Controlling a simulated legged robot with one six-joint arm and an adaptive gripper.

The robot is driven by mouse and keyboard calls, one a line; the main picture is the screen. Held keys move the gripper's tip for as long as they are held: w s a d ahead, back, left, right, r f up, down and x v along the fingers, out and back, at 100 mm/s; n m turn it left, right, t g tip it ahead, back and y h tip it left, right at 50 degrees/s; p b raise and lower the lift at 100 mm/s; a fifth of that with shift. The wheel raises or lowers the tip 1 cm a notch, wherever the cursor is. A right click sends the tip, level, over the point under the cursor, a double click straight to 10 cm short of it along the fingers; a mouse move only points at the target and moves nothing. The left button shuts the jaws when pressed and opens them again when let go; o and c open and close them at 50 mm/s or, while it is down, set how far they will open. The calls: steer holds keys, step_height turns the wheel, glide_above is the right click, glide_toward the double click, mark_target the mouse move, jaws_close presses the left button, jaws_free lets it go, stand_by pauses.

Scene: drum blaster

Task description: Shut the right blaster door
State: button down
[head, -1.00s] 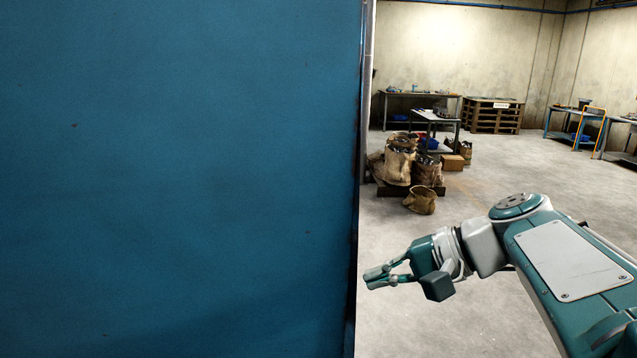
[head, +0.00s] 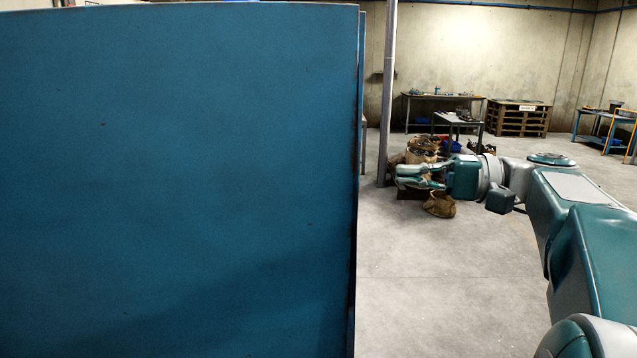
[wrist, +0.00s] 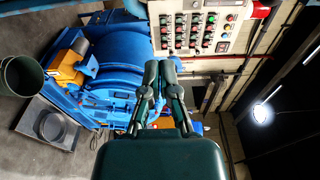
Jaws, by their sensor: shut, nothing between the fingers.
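A large flat blue panel (head: 180,180), which looks like the blaster door, fills the left of the head view. Its top edge and dark right edge show; its hinges and handle do not. My gripper (head: 402,176) is shut and empty, just right of the panel's right edge in the picture and apart from it. In the wrist view my gripper's fingers (wrist: 160,68) are together with nothing held. Beyond them is a blue machine (wrist: 115,65) with a rounded drum-like body. Whether the panel is the right door, and how far it stands open, I cannot tell.
A grey post (head: 387,95) stands behind the panel's right edge. Several sacks, a workbench (head: 443,97) and stacked pallets (head: 518,118) are further back. Open concrete floor (head: 450,290) lies right of the panel. The wrist view shows a control panel (wrist: 208,27) and a bin (wrist: 21,75).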

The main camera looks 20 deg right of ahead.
mark_target(341, 181)
steer(key=a, duration=1)
steer(key=shift+a+r, duration=0.1)
steer(key=shift+a, duration=0.15)
steer(key=shift+s+d, duration=0.1)
